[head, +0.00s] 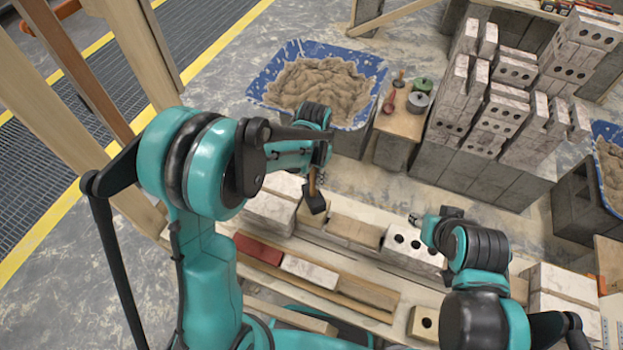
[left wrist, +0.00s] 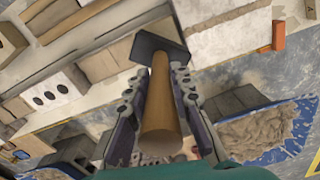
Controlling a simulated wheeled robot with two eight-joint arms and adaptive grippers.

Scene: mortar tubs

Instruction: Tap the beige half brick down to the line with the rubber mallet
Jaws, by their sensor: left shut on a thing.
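The rubber mallet has a black head (head: 314,201) and a wooden handle (left wrist: 160,125). My left gripper (left wrist: 158,80) is shut on the handle, and the black head (left wrist: 158,48) sticks out beyond the fingertips. In the head view the mallet head is down over the brick row, at a short beige brick (head: 308,220) that looks like the half brick. The mallet partly covers it, and I cannot tell whether they touch. No line can be made out. My right gripper (head: 424,222) is above the holed white brick; its fingers are too small to read.
The row has white bricks (head: 268,213) on the left, a longer beige brick (head: 353,230) and a holed white brick (head: 410,248) on the right. Red brick (head: 259,248) and timber lie in front. A blue mortar tub (head: 270,77) and brick stacks (head: 505,105) stand behind.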

